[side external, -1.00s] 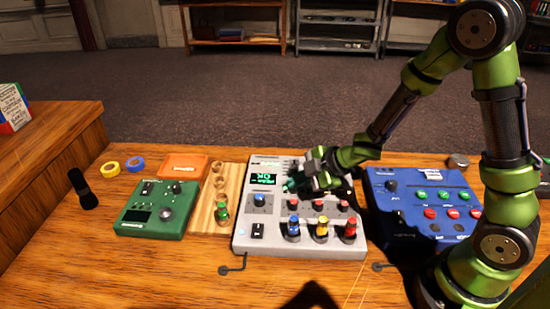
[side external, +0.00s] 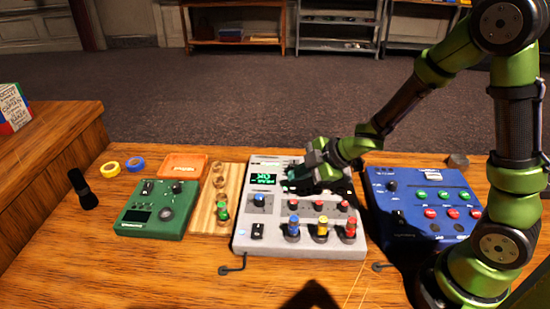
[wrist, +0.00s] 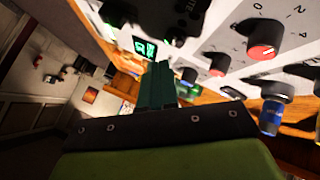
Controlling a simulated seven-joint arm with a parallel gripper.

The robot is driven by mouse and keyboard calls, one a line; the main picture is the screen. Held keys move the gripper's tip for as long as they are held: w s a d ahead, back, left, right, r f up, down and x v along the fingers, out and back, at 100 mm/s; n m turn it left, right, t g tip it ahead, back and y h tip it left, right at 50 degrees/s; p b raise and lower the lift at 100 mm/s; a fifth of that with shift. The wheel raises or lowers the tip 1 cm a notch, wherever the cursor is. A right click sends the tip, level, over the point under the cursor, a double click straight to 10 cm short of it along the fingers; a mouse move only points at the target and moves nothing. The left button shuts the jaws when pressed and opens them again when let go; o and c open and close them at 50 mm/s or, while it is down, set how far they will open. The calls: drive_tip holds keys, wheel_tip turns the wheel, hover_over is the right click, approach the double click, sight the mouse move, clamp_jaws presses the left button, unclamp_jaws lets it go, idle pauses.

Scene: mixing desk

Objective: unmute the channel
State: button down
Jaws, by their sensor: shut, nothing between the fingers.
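The light grey mixer (side external: 270,243) lies on the desk, with a lit green display (side external: 263,179) at its upper left. It carries a row of small red-topped knobs (side external: 318,205) and, below them, blue, yellow and red knobs on posts (side external: 321,230). A blue knob (side external: 259,200) and a black switch (side external: 257,231) are on its left side. My gripper (side external: 290,183) is shut and empty, low over the upper middle of the mixer, just right of the display. In the wrist view the shut fingers (wrist: 158,85) point toward the display (wrist: 145,48). I cannot tell whether they touch the panel; the gripper hides controls beneath it.
A green box (side external: 155,209) and a wooden strip with a green-topped peg (side external: 205,212) stand left of the mixer. A blue box (side external: 425,205) stands to its right. An orange tray (side external: 183,166), tape rolls (side external: 135,164) and a microphone (side external: 84,192) lie farther left.

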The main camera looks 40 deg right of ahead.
sight(298, 190)
drive_tip(key=shift+r, duration=2.3)
drive_tip(key=s+d+r+m+g+h, duration=0.1)
drive_tip(key=s+d+r+m+h, duration=0.45)
drive_tip(key=d+m, duration=0.5)
drive_tip(key=s+a+r+m+y, duration=0.3)
drive_tip(key=s+a+r+m, duration=0.4)
drive_tip(key=s, duration=0.5)
drive_tip(key=shift+a+m, duration=0.45)
drive_tip(key=shift+a, duration=0.8)
